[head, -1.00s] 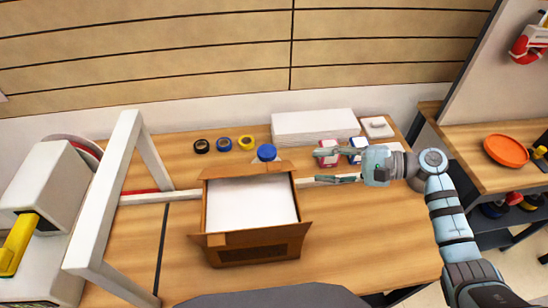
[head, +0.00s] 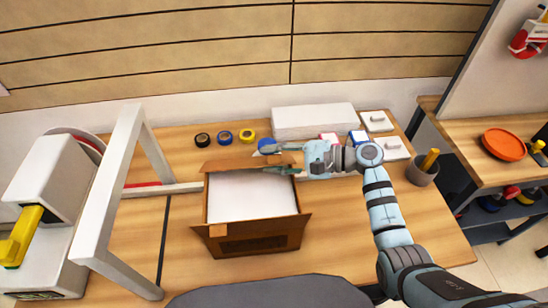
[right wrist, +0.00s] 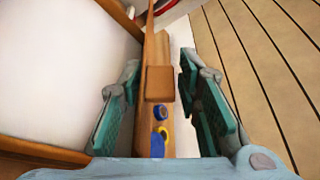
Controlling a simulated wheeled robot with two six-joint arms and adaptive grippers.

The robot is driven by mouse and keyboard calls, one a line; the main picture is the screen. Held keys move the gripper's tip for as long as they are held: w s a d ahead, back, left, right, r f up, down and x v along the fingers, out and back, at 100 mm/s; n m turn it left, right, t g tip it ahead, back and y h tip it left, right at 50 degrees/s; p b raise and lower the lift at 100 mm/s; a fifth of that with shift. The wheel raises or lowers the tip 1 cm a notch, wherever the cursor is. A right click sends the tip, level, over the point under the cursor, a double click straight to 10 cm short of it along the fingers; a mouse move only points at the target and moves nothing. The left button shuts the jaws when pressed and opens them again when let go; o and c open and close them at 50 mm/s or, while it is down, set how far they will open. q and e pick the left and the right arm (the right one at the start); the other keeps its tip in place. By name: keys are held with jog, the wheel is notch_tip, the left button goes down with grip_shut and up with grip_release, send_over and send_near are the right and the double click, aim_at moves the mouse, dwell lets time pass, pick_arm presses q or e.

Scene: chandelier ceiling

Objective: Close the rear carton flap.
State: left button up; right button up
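The open brown carton (head: 256,243) stands on the wooden table, with a white surface (head: 250,195) filling its opening. Its rear flap (head: 228,163) is folded outward along the far edge. My right gripper (head: 279,159) comes in from the right at the right end of this flap. Its two fingers are apart, one behind and one nearer the opening. In the right wrist view my right gripper (right wrist: 160,108) is open, with a brown strip and table items showing between its fingers. I cannot tell whether a finger touches the flap. My left gripper is not in view.
Black (head: 202,140), blue (head: 225,137) and yellow (head: 247,136) tape rolls lie behind the carton. A blue-capped item (head: 267,144) is partly hidden by my gripper. A white stack (head: 312,121) stands behind. A white frame (head: 112,195) rises at left. Front right table is clear.

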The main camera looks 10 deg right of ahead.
grip_shut()
jog(key=f+n+b, duration=0.1)
jog(key=b, duration=0.1)
jog(key=s+f+n+t+b, duration=0.1)
jog(key=f+b, duration=0.1)
jog(key=s+f+n+y+b, duration=0.1)
jog(key=b, duration=0.1)
jog(key=shift+s+f, duration=0.15)
jog(key=shift+f, duration=0.1)
jog(key=shift+s, duration=0.15)
jog(key=shift+o, duration=2.2)
grip_release()
